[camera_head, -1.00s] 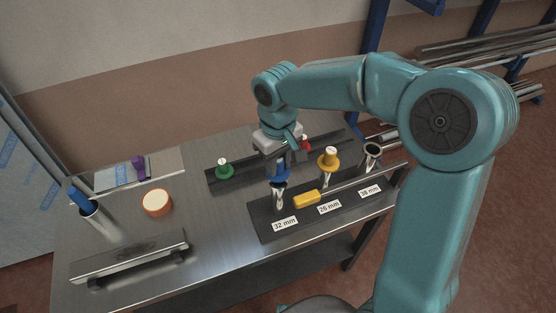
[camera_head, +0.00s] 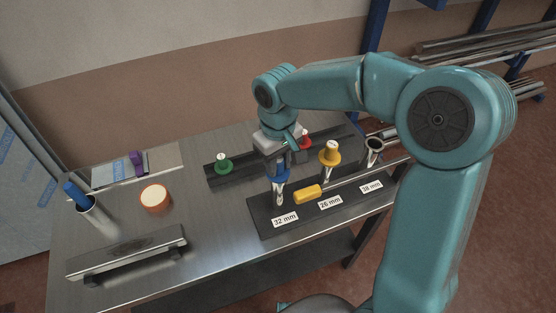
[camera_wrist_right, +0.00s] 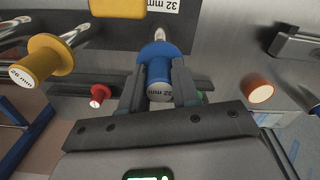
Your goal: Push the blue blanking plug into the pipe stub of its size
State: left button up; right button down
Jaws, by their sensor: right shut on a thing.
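The blue blanking plug (camera_head: 281,174), marked 32 mm on its end in the right wrist view (camera_wrist_right: 158,70), is upright between the fingers of my right gripper (camera_head: 284,160). The gripper is shut on it. The plug is at the mouth of the shiny pipe stub (camera_head: 279,196) behind the 32 mm label (camera_head: 285,219). How deep it sits inside is hidden. The stub also shows beyond the plug in the right wrist view (camera_wrist_right: 159,34). My left gripper is not in view.
A yellow plug (camera_head: 330,154) stands in the 26 mm stub. The 38 mm stub (camera_head: 374,147) is open. A yellow piece (camera_head: 307,194) lies on the dark board. Green (camera_head: 223,164) and red (camera_head: 305,139) plugs are on the rear rack. An orange roll (camera_head: 155,198) is at left.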

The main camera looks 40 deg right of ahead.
jog(key=shift+f+b, duration=0.35)
jog(key=shift+f, duration=0.15)
jog(key=shift+c, duration=1.4)
grip_release()
notch_tip(320, 180, up, 8)
jog(key=p, duration=0.6)
jog(key=shift+p, duration=0.4)
jog(key=shift+s, duration=0.1)
